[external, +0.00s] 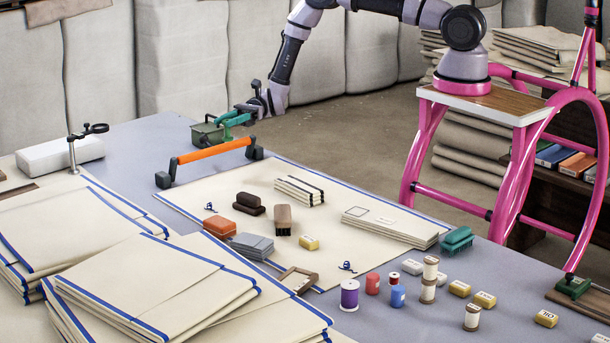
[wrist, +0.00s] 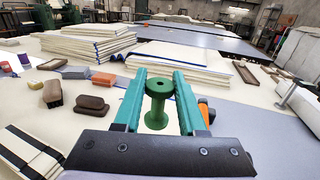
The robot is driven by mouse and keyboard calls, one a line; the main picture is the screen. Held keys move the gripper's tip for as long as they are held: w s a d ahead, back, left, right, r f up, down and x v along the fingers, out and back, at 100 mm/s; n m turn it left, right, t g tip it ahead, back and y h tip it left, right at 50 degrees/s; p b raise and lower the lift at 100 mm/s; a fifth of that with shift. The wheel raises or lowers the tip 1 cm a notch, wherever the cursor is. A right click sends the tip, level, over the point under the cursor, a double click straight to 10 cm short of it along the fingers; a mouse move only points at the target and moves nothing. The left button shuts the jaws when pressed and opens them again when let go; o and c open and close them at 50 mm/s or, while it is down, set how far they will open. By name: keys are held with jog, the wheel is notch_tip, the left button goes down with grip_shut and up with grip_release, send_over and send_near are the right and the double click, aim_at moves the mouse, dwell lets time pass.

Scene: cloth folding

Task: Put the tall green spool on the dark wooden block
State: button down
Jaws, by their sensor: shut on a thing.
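The tall green spool (wrist: 157,112) stands upright between the two teal fingers of my gripper (wrist: 161,78) in the wrist view. My gripper is shut on it. In the external view my gripper (external: 226,121) is at the table's far side, beside a green tin (external: 207,136); I cannot make out the spool apart from the teal fingers there. A dark brown block-like piece (external: 249,204), seemingly the dark wooden block, lies on the cream cloth, apart from my gripper. It also shows left of the fingers in the wrist view (wrist: 92,105).
An orange-handled bar (external: 212,150) stands between my gripper and the cloth (external: 340,262). Near the dark piece lie a brown brush-like block (external: 283,218), an orange block (external: 220,226) and grey pads (external: 252,246). Several thread spools stand at the front right; folded cloths (external: 150,285) fill the left.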

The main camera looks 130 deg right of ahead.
jog(key=w+a+r+n+g+y, duration=0.15)
jog(key=w+a, duration=0.25)
jog(key=a, duration=0.6)
jog(key=w+a+r+n+g+y, duration=0.1)
jog(key=w+a+n+y, duration=0.2)
jog(key=a, duration=0.7)
send_over(249, 195)
notch_tip(249, 195, down, 6)
jog(key=r, duration=0.1)
jog(key=shift+m+y, duration=0.25)
jog(key=shift+m, duration=0.2)
jog(key=shift+d+f, duration=0.15)
jog(key=shift+f, duration=2.4)
jog(key=shift+f, duration=0.1)
jog(key=shift+c, duration=2.4)
grip_release()
